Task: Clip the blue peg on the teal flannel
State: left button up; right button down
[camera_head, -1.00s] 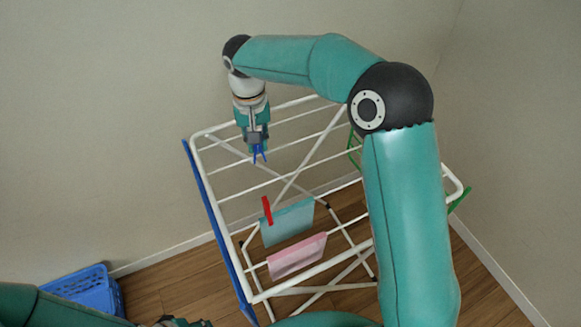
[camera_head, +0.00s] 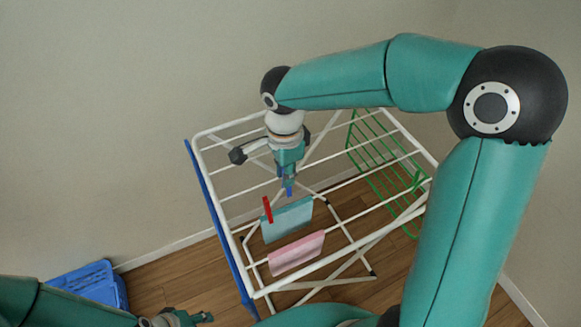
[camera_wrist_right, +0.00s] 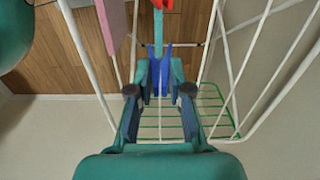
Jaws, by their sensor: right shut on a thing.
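The teal flannel (camera_head: 288,220) hangs over a white rail of the drying rack, with a red peg (camera_head: 267,209) clipped at its left end. My right gripper (camera_head: 288,176) is shut on the blue peg (camera_head: 289,191), which points down just above the flannel's top edge. In the right wrist view, the blue peg (camera_wrist_right: 166,76) sits between the fingers, with its prongs apart and the flannel (camera_wrist_right: 158,34) nearly edge-on between or behind them. I cannot tell whether they touch. My left gripper (camera_head: 187,318) is partly visible at the bottom edge; its jaws are unclear.
A pink cloth (camera_head: 297,253) hangs on a nearer rail. The white drying rack (camera_head: 232,196) has a blue left side and a green grid (camera_head: 385,160) at right. A blue basket (camera_head: 92,287) stands on the floor at left. Walls stand behind and at right.

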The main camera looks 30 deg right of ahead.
jog(key=shift+s+f, duration=0.15)
jog(key=shift+s, duration=0.05)
jog(key=shift+f+b, duration=2.75)
jog(key=shift+f, duration=0.75)
jog(key=shift+a, duration=0.1)
